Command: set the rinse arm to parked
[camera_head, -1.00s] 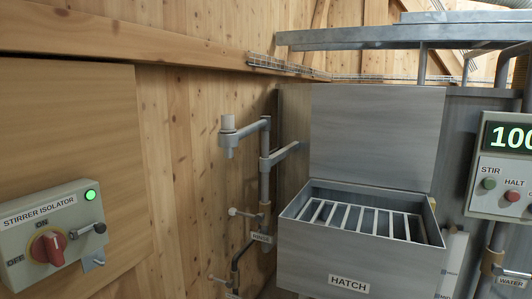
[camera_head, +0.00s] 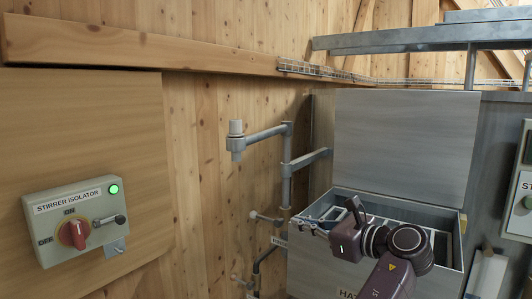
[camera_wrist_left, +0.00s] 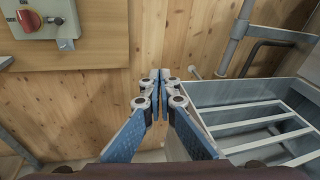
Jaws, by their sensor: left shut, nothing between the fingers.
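The rinse arm (camera_head: 262,136) is a grey pipe on an upright post (camera_head: 287,170) between the wooden wall and the mixer. It reaches left, away from the hatch, with a pale-capped nozzle (camera_head: 236,142) at its end. My left gripper (camera_head: 300,223) is in front of the hatch's left side, below the rinse arm, in the head view. In the left wrist view its blue fingers (camera_wrist_left: 160,76) are together and empty. A grey pipe (camera_wrist_left: 235,38) stands beyond them to the right. My right gripper is not in view.
The open hatch (camera_head: 330,262) has a slatted grid, partly hidden by my arm. The stirrer isolator (camera_head: 82,220) with red knob and lit green lamp is on the left panel. Small valve handles (camera_head: 262,217) stick out beside the post. The space left of the post looks clear.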

